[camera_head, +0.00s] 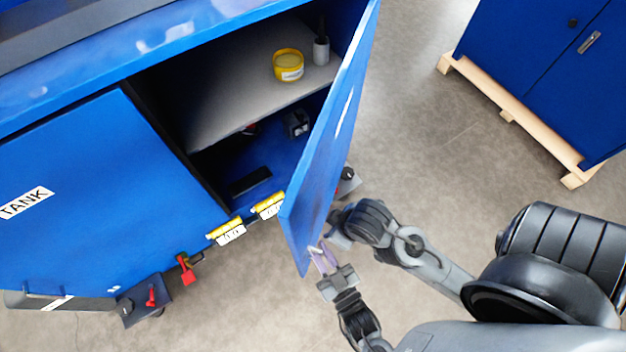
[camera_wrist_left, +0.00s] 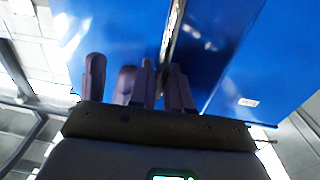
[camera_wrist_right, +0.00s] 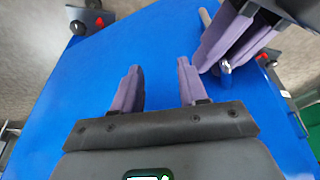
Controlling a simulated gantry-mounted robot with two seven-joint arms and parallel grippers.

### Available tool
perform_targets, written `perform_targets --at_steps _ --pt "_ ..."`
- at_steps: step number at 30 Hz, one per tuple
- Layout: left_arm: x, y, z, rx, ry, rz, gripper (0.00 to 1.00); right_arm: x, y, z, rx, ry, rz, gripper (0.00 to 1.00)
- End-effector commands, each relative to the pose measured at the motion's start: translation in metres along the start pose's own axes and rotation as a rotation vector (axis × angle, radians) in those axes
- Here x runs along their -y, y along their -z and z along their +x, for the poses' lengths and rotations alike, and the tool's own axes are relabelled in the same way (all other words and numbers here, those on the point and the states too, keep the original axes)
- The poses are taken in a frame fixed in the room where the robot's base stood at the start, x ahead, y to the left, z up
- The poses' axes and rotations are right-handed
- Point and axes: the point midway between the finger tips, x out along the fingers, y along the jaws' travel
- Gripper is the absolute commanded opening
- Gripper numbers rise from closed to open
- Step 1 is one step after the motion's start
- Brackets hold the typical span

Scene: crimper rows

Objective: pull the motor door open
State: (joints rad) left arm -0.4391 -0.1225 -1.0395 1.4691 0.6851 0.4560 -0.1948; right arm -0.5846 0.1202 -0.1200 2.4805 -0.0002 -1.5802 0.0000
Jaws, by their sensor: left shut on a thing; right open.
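The motor door (camera_head: 328,150) is a blue panel swung well open at the right of the cabinet; its outer face also shows in the right wrist view (camera_wrist_right: 110,60). My left gripper (camera_head: 318,252) is at the door's lower free end, shut on the metal door handle (camera_wrist_right: 225,67), which its fingers partly hide. In the left wrist view the handle (camera_wrist_left: 172,40) runs up from between the fingers. My right gripper (camera_wrist_right: 160,68) is open and empty, facing the door's outer face close beside my left gripper. In the head view its fingers are mostly hidden.
The closed TANK door (camera_head: 90,190) is to the left. Yellow labelled locks (camera_head: 228,230) line the lower edge. Another blue cabinet (camera_head: 540,60) stands on a wooden pallet (camera_head: 520,115).

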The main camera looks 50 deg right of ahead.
Motion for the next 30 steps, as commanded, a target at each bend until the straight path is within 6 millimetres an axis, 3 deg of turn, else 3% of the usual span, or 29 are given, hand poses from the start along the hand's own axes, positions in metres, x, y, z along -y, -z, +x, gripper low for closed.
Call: perform_targets --at_steps 11,12,14,24,30 --pt "-0.001 -0.002 -0.002 0.005 0.000 0.001 0.00 0.001 0.002 0.000 -0.004 0.003 0.005 0.43" --pt "-0.001 -0.002 -0.002 0.005 0.000 0.001 0.22 0.001 0.002 0.000 -0.004 0.003 0.005 0.43" --pt "-0.001 -0.002 -0.002 0.004 0.000 0.001 0.30 0.001 0.002 0.000 -0.004 0.003 0.004 0.43" --pt "-0.001 -0.001 -0.003 0.003 0.000 0.000 0.30 -0.001 0.002 -0.001 -0.004 -0.002 -0.001 0.43" --pt "-0.001 0.000 -0.022 0.005 0.000 0.000 0.30 -0.002 0.004 -0.008 -0.003 -0.005 -0.005 0.43"
